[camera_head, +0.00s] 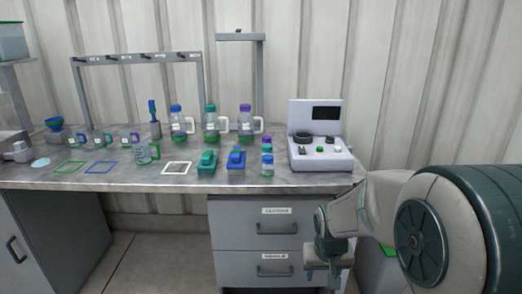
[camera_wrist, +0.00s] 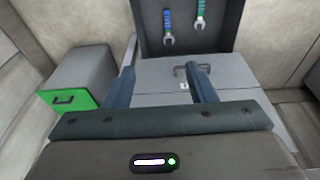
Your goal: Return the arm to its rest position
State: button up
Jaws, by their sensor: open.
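My arm comes in from the right of the head view, bent downward in front of the bench drawers. My gripper (camera_head: 328,282) hangs low in front of the lower drawer, below the bench top. In the wrist view my gripper (camera_wrist: 167,70) has its two fingers spread wide apart with nothing between them. The fingers are apart from the grey cabinet (camera_wrist: 228,77) seen beyond them.
The bench top (camera_head: 120,178) carries several handled bottles with coloured caps, small cups, coloured square outlines and a white device (camera_head: 322,152). Two drawers (camera_head: 262,230) sit under it.

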jog(key=s+r+p, duration=0.6)
jog(key=s+r, duration=0.2)
jog(key=r, duration=0.3)
jog(key=s+r+p, duration=0.6)
jog(key=s+r, duration=0.1)
jog(key=r, duration=0.4)
jog(key=shift+s+a+r, duration=0.25)
jog(key=shift+s+r, duration=0.05)
jog(key=shift+s, duration=0.05)
